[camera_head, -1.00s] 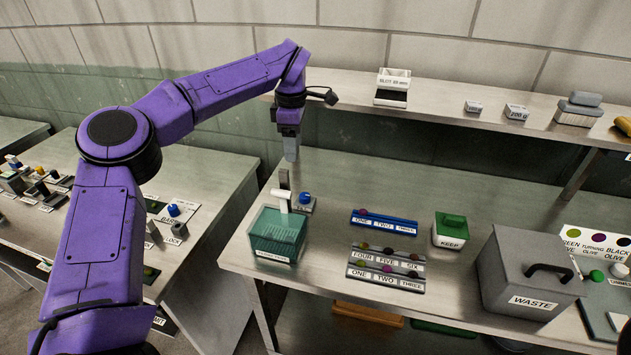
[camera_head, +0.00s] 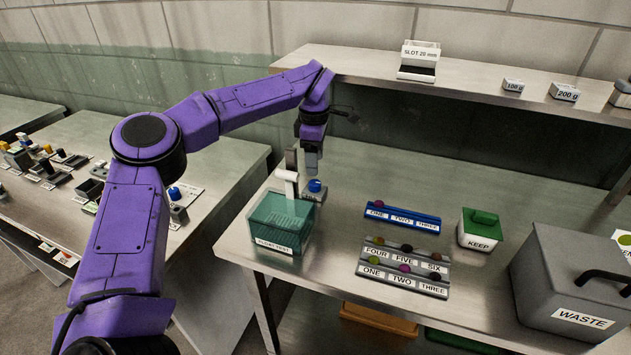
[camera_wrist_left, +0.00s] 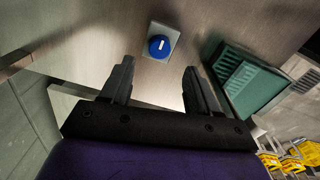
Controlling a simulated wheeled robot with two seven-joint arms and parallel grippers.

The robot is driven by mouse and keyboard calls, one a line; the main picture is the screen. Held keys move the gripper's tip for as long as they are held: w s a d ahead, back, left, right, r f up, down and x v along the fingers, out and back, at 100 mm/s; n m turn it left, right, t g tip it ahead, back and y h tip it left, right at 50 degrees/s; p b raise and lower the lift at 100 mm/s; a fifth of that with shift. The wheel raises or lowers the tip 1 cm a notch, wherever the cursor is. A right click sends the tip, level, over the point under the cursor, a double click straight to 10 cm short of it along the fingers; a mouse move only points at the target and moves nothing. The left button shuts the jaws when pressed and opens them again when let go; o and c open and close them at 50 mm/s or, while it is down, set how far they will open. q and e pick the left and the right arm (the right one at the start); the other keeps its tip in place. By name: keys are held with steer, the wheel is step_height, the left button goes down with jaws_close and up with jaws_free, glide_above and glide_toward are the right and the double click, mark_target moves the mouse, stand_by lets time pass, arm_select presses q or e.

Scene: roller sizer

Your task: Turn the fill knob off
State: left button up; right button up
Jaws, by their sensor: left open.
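The fill knob (camera_head: 315,186) is a round blue knob on a small grey base, just right of the teal basin and its white spout. In the left wrist view the blue knob (camera_wrist_left: 160,46) carries a white mark and sits on a square grey plate, ahead of the fingers and between their lines. My left gripper (camera_head: 311,165) points down above the knob, apart from it. In the left wrist view my left gripper (camera_wrist_left: 158,80) has its two dark fingers spread, with nothing between them. My right gripper is not in view.
The teal basin (camera_head: 272,240) and white spout (camera_head: 287,178) stand close left of the knob. A blue rack (camera_head: 402,222), a grey rack (camera_head: 403,270), a green-lidded box (camera_head: 478,236) and a waste bin (camera_head: 570,270) lie to the right. A shelf (camera_head: 470,85) runs behind.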

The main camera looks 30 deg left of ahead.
mark_target(315, 182)
arm_select(q)
step_height(315, 182, down, 7)
steer(key=shift+w+p, duration=0.1)
steer(key=shift+p, duration=0.2)
steer(key=shift+c, duration=0.2)
steer(key=c, duration=1)
